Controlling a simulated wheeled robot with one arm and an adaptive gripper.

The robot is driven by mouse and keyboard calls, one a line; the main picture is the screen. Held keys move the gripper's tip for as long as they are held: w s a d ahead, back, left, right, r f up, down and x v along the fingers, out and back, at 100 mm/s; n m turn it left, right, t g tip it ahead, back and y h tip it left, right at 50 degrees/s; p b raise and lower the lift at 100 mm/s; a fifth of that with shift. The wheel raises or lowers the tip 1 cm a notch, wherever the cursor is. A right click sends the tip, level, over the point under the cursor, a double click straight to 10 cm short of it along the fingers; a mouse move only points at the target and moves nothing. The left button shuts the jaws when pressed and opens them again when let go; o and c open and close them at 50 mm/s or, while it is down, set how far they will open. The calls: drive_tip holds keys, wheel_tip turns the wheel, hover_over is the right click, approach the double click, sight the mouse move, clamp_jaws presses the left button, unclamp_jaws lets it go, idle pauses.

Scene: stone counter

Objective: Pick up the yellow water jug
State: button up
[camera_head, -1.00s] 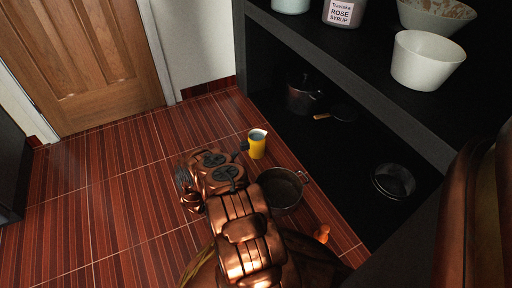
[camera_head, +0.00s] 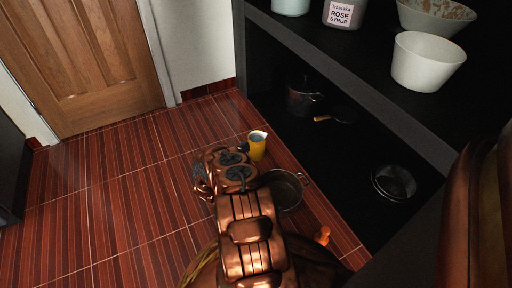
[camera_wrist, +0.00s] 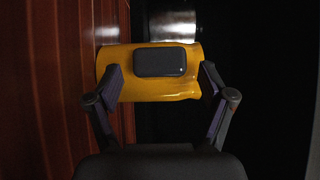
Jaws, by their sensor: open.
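The yellow water jug (camera_head: 258,148) stands on the red tiled floor, just left of the dark shelf unit. In the wrist view the jug (camera_wrist: 165,88) appears sideways, with a dark rounded block on its near face. My gripper (camera_wrist: 160,85) is open, with one finger on each side of the jug. I cannot tell whether the fingertips touch it. In the head view my gripper (camera_head: 243,150) is at the jug's left side and mostly hidden behind my copper wrist.
A metal pot (camera_head: 284,190) sits on the floor close to the jug, beside my arm. Open floor (camera_head: 95,185) lies to the left.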

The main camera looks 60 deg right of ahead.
clamp_jaws()
idle(0.5)
